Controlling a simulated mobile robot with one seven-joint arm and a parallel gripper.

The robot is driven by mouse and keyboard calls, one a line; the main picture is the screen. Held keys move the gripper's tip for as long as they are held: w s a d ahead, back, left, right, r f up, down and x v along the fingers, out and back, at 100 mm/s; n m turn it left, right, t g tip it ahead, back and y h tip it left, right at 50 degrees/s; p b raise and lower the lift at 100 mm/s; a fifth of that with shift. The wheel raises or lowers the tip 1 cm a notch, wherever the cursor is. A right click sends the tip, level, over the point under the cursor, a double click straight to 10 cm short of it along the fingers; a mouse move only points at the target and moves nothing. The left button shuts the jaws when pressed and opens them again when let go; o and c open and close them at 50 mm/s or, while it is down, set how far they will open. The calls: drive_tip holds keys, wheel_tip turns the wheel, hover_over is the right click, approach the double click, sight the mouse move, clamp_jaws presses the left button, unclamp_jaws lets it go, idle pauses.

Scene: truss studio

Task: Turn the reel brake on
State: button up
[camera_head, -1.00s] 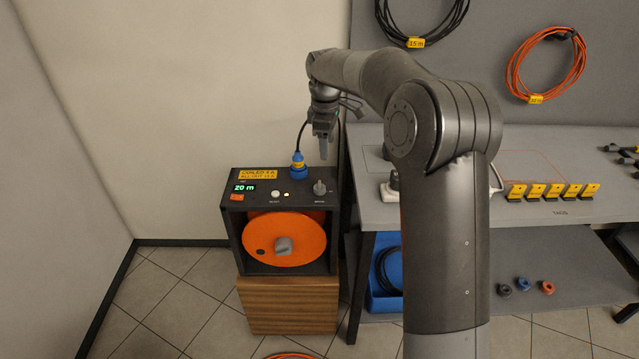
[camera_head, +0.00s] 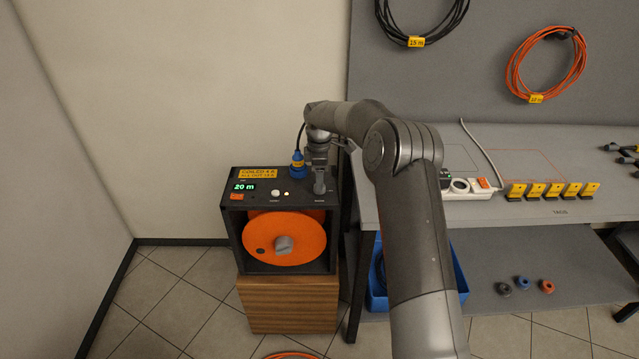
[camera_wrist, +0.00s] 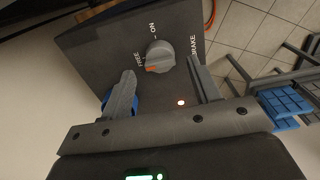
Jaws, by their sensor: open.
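The reel unit is a dark box (camera_head: 232,217) with an orange drum (camera_head: 262,232) and a display reading 20 m. In the wrist view its top panel has a grey brake knob (camera_wrist: 160,56) with an orange mark, and the labels FREE, ON and BRAKE. The orange mark is on the FREE side. My gripper (camera_wrist: 165,88) is open, its two fingers on either side of the knob in that view; I cannot tell whether they touch it. In the head view my gripper (camera_head: 319,188) is low over the panel's right end and hides the knob.
A blue plug (camera_head: 297,166) with a cable stands on the box close left of my gripper. A white reset button (camera_head: 276,193) is further left. The bench (camera_head: 540,205) with a power strip (camera_head: 470,190) is to the right. The box stands on a wooden block (camera_head: 290,303).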

drive_tip(key=shift+f, duration=1.6)
drive_tip(key=c, duration=1)
